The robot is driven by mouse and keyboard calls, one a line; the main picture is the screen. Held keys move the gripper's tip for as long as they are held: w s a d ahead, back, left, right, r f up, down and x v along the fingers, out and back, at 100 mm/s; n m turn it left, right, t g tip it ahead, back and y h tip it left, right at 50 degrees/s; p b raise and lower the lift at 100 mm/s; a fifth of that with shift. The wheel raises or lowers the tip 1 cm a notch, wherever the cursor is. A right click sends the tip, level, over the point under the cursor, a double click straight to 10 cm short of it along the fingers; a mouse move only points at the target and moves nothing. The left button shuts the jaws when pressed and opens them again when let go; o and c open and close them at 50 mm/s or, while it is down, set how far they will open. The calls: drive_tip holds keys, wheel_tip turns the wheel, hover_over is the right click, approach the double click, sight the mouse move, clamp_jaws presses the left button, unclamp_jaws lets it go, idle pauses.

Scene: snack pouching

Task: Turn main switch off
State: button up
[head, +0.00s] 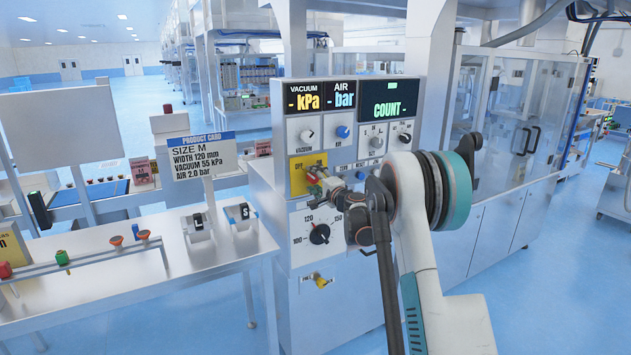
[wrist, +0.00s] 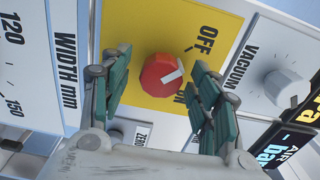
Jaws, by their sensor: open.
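The main switch is a red round knob (wrist: 160,74) with a white pointer bar, on a yellow plate (wrist: 150,25) marked OFF and ON. In the wrist view the bar points right, between the two words; I cannot tell exactly which setting it marks. In the head view the yellow plate (head: 296,185) is on the front of the grey machine panel, and the knob is mostly hidden by my gripper. My gripper (wrist: 163,62) is open, with its green-padded fingers on either side of the knob. I see no clear contact. It also shows in the head view (head: 318,186).
A vacuum knob (head: 307,134) and a blue air knob (head: 342,131) sit above the plate, under displays (head: 320,98) showing dashes. A width dial (head: 319,233) is below. A product card (head: 202,152) and a metal table (head: 150,305) stand to the left.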

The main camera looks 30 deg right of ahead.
drive_tip(key=s, duration=1.2)
drive_tip(key=shift+d, duration=0.2)
drive_tip(key=shift+a, duration=0.1)
